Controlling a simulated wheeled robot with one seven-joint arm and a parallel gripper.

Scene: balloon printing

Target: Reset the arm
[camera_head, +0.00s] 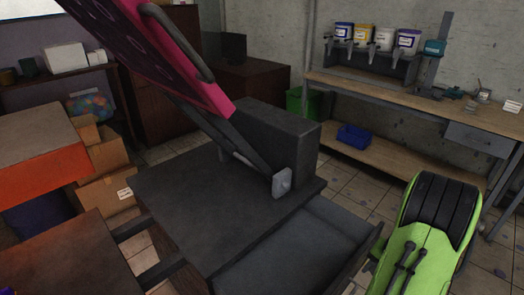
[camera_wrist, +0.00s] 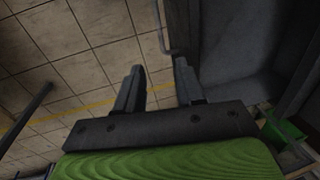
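The wrist view shows my gripper (camera_wrist: 160,78) with its two dark fingers apart and nothing between them. A tiled floor with a yellow line lies beyond the fingers, and a grey surface is to their right. In the head view, part of my green and black arm (camera_head: 432,225) is at the lower right, beside the dark printing machine (camera_head: 165,205). The machine's pink-edged upper panel (camera_head: 150,45) is raised and tilted. I cannot make out the fingertips clearly in the head view.
A wooden workbench (camera_head: 420,95) stands along the back wall with several paint containers (camera_head: 385,39) above it. A blue bin (camera_head: 353,135) is on its lower shelf. Cardboard boxes (camera_head: 107,194) and an orange-sided table (camera_head: 45,174) stand at the left. Tiled floor is between machine and bench.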

